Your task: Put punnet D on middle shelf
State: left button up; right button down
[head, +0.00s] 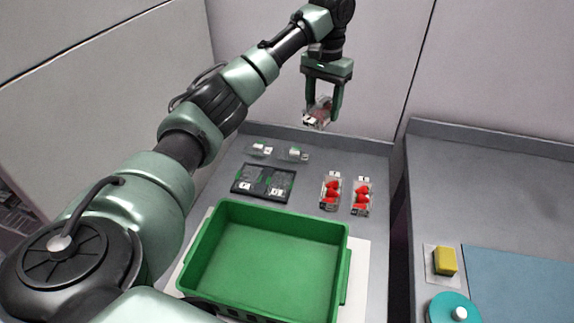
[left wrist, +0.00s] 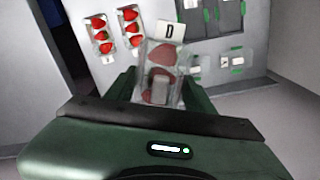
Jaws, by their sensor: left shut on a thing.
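Punnet D (left wrist: 164,62) is a clear box of red strawberries with a white tag lettered D. My left gripper (head: 322,108) is shut on punnet D, which it holds well above the back of the grey counter. In the left wrist view the punnet sits between the two green fingers of my left gripper (left wrist: 158,92). In the head view the punnet (head: 317,115) hangs tilted, and its letter is too small to read. I cannot make out a middle shelf in either view. My right gripper is not in view.
An empty green crate (head: 268,208) stands at the counter's front. Behind it lie a black tray (head: 238,187), two strawberry punnets (head: 331,190) (head: 362,196) and small clear items (head: 293,154). A right-hand surface has a yellow block (head: 445,261) and a teal round thing (head: 452,308).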

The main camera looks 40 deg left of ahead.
pick_arm(q)
jog(key=shift+w+a+f, duration=0.1)
jog(key=shift+a+f, duration=0.4)
jog(key=shift+a, duration=0.1)
jog(key=shift+a+f, duration=0.2)
jog(key=shift+f, duration=0.1)
send_near(311, 175)
notch_tip(311, 175, down, 5)
jog(key=shift+f+p, duration=0.15)
jog(key=shift+p, duration=0.3)
jog(key=shift+f, duration=0.1)
jog(key=o, duration=1.2)
jog(key=shift+c, duration=0.2)
